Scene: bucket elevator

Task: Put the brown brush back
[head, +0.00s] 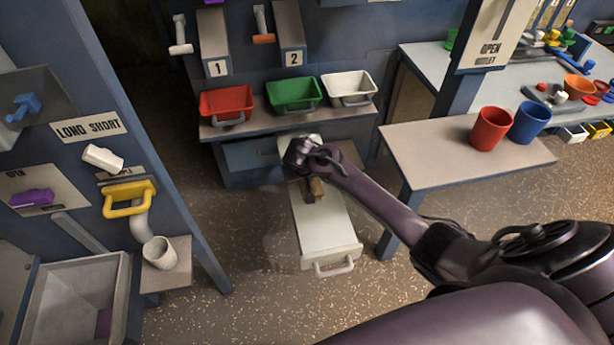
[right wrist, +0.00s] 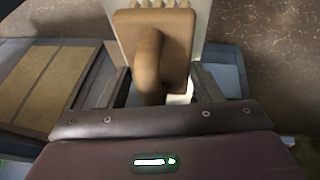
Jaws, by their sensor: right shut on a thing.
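The brown brush (head: 317,188) is at my right gripper (head: 312,182) in the head view, over the pale drawer-like box (head: 326,228). In the right wrist view the brush (right wrist: 178,45) shows a flat brown block, a curved handle and pale bristles at the top edge. The handle stands between the two fingers of my right gripper (right wrist: 158,88), which is shut on it. I cannot tell whether the brush touches the box. My left gripper is not in view.
Red (head: 226,103), green (head: 294,94) and white (head: 348,88) bins stand on a shelf behind. A side table (head: 440,150) with a red cup (head: 490,128) and a blue cup (head: 530,122) is at right. A yellow handle (head: 129,198) juts out at left. The floor in front is clear.

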